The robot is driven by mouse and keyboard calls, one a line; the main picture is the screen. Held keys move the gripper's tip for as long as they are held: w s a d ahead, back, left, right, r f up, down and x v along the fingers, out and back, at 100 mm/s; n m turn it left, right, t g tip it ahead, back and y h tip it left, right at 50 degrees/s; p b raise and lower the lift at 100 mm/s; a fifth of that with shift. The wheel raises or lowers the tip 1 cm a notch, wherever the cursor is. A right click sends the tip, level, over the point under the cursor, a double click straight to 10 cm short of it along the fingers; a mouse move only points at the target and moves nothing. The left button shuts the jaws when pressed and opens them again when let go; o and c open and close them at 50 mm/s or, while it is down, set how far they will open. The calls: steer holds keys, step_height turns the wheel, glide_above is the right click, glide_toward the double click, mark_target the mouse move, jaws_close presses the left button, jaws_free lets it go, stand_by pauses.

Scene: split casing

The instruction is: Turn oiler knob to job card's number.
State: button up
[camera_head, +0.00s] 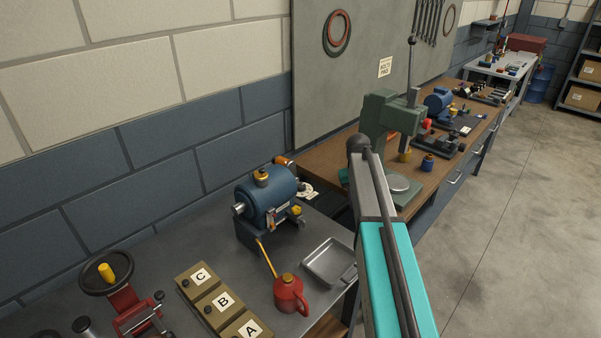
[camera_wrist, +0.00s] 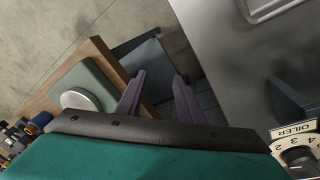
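The white oiler dial (camera_wrist: 284,146) is at the lower right corner of the wrist view, cut off by the frame edge. It carries an OILER label and the numbers 2, 3 and 4; the rest are out of frame. The dark oiler knob (camera_wrist: 300,158) sits at its middle; its pointer direction is unclear. A white dial with a dark centre (camera_head: 307,191) shows behind the blue machine in the head view. My gripper (camera_wrist: 159,76) is open and empty, its two purple fingers apart, left of the dial. No readable job card number is seen.
The blue machine (camera_head: 265,198) stands on the grey bench, with a red oil can (camera_head: 290,294) and metal tray (camera_head: 329,261) in front. A green press (camera_head: 388,118) stands on the wooden bench. Lettered blocks (camera_head: 212,300) lie at lower left. A sign (camera_head: 385,67) hangs on the board.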

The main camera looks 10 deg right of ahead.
steer(key=w+a+r+y+p, duration=0.15)
steer(key=w+a+r, duration=0.25)
steer(key=a+r, duration=0.55)
step_height(320, 180, up, 12)
steer(key=g+p, duration=0.1)
steer(key=p, duration=0.2)
glide_above(301, 185)
steer(key=shift+s+f+n+y, duration=0.1)
steer(key=shift+f+n+y, duration=0.15)
steer(key=shift+n, duration=0.15)
steer(key=shift+f, duration=0.1)
step_height(301, 185, down, 14)
steer(key=b, duration=0.6)
